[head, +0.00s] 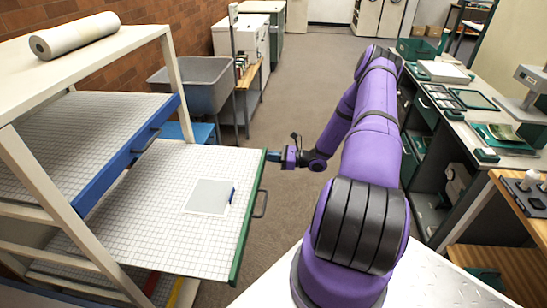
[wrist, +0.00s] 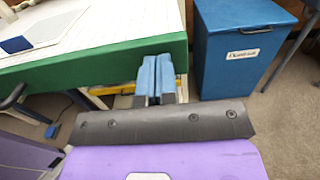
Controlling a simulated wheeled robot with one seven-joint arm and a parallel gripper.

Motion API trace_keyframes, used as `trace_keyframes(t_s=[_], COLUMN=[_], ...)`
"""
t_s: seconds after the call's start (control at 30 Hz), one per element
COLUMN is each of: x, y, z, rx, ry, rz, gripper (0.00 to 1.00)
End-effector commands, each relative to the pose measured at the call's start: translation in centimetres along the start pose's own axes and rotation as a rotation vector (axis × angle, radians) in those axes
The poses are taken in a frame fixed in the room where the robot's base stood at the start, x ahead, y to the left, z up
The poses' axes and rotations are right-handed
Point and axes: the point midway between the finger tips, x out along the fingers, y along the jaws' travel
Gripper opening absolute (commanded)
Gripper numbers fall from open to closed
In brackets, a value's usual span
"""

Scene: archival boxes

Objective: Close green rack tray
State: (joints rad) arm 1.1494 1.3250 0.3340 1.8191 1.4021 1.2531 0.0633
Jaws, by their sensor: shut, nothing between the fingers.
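The green-fronted rack tray (head: 246,225) is pulled far out of the white rack in the head view. It has a gridded white bed and a dark handle (head: 261,204) on its green front. A flat grey-white item (head: 209,197) with a blue edge lies on the bed. My gripper (head: 270,156) is at the far end of the green front. In the wrist view its blue fingertips (wrist: 156,75) are together, with nothing between them, right at the green front (wrist: 90,62). Whether they touch it is hard to tell.
A blue-fronted tray (head: 130,150) sits above in the rack, less far out. A white roll (head: 74,35) lies on top. A blue bin (wrist: 240,50) stands just beyond the tray. A grey tub (head: 200,85) stands behind. A workbench lines the right; the middle floor is clear.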

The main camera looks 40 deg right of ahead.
Motion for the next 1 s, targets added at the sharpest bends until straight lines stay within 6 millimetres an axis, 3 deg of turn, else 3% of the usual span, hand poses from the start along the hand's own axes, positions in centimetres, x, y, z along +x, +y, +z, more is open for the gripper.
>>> trace_keyframes(t_s=[0.17,0.37,0.57,1.0], x=[0.3,2.5,7.1,19.4], y=[0.0,0.1,0.1,0.1], z=[0.0,0.0,0.0,0.0], rx=[0.000,0.000,0.001,0.000], ry=[0.000,-0.001,-0.001,-0.002], rz=[0.001,0.002,0.004,0.004], gripper=[0.00,0.00,0.00,0.00])
